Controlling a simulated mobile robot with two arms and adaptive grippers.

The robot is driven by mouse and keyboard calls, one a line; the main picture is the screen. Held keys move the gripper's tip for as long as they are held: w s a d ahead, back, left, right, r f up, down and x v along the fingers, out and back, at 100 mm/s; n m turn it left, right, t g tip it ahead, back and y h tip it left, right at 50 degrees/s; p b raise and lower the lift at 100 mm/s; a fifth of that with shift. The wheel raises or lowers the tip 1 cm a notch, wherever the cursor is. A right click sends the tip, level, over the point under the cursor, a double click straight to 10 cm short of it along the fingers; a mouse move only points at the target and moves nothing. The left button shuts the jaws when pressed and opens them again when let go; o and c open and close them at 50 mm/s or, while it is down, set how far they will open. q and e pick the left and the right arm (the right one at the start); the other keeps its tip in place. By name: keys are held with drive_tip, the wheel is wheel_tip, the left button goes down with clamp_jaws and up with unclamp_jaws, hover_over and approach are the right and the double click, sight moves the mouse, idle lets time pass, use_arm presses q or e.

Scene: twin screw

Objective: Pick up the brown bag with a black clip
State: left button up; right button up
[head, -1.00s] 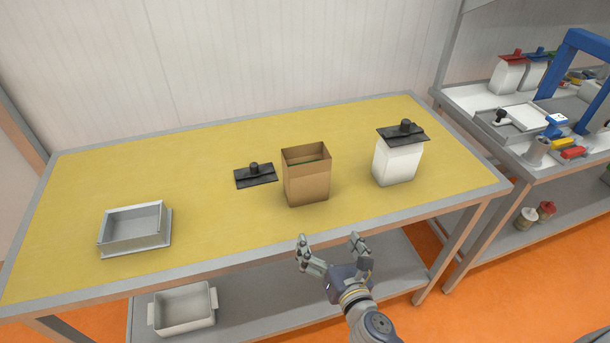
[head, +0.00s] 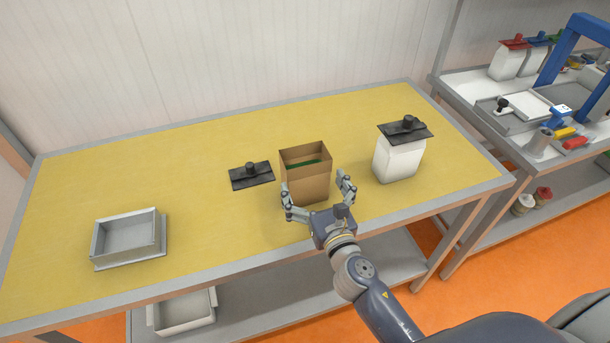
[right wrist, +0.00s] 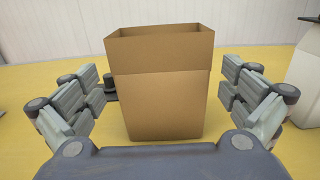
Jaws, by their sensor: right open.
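The brown bag (head: 306,186) stands upright and open-topped on the yellow table, with something green inside. It fills the middle of the right wrist view (right wrist: 162,100). A black clip (head: 251,176) with a knob lies flat on the table just left of the bag, apart from it. My right gripper (head: 318,192) is open at the near side of the bag, one finger towards each side. In the right wrist view the fingers (right wrist: 168,92) flank the bag with gaps on both sides. My left gripper is not in view.
A white bag (head: 397,160) topped by a black clip (head: 405,128) stands to the right. A grey metal tray (head: 128,238) sits at the left. A second bench (head: 452,92) with bags and parts is at the far right. The back of the table is clear.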

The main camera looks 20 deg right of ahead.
sight(301, 157)
drive_tip(key=shift+w, duration=0.3)
drive_tip(key=shift+w+r, duration=0.15)
drive_tip(key=shift+w, duration=0.15)
drive_tip(key=w+p, duration=0.1)
drive_tip(key=w, duration=0.3)
drive_tip(key=shift+w+r+p, duration=0.1)
drive_tip(key=shift+p, duration=0.25)
drive_tip(key=shift+w, duration=0.3)
drive_tip(key=shift+s, duration=0.1)
drive_tip(key=shift+c, duration=0.8)
drive_tip(key=c, duration=0.4)
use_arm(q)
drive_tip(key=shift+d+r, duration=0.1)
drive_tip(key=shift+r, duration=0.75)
use_arm(e)
drive_tip(key=shift+c, duration=1)
